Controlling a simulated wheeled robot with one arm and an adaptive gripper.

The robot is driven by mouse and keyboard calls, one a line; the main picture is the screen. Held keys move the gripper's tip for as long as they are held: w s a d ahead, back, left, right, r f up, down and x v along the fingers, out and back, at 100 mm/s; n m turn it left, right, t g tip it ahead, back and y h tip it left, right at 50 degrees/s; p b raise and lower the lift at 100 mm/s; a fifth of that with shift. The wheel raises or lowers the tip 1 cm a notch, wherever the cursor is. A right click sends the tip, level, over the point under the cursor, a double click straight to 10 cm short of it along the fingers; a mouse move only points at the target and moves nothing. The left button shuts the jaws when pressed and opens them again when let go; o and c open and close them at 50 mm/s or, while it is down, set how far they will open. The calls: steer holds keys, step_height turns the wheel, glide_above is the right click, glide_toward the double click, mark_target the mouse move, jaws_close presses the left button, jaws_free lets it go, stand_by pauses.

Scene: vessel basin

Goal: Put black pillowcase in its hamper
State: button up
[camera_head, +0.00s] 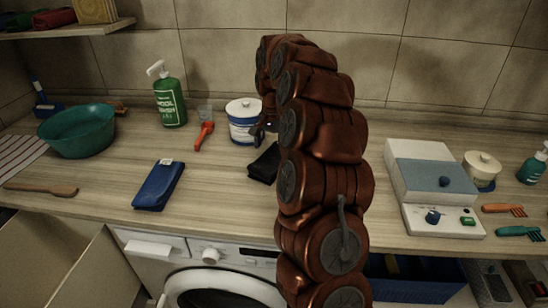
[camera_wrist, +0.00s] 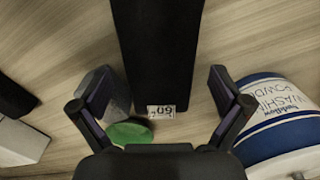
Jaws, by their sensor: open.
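The black pillowcase (camera_head: 264,163) lies folded on the wooden counter, partly hidden behind my arm in the head view. In the wrist view the black pillowcase (camera_wrist: 158,50) stretches from the top edge to between my fingertips, with a small white label at its near end. My gripper (camera_wrist: 160,88) is open, with one finger on each side of the label end; I cannot tell whether it touches the cloth. In the head view my gripper (camera_head: 262,130) is small and mostly hidden by the arm. I cannot tell which container is the black hamper.
A washing powder tub (camera_head: 243,122) stands close to my gripper. A blue folded cloth (camera_head: 158,186), a red-orange brush (camera_head: 204,135), a green bottle (camera_head: 168,100) and a teal basin (camera_head: 78,132) are on the left. A blue crate (camera_head: 415,291) sits below the counter.

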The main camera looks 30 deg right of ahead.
mark_target(274, 153)
steer(key=shift+d+f+p, duration=0.15)
steer(key=shift+f+p, duration=0.15)
steer(key=shift+f, duration=1.2)
steer(key=shift+c, duration=0.3)
steer(key=shift+r, duration=0.1)
steer(key=c, duration=1.2)
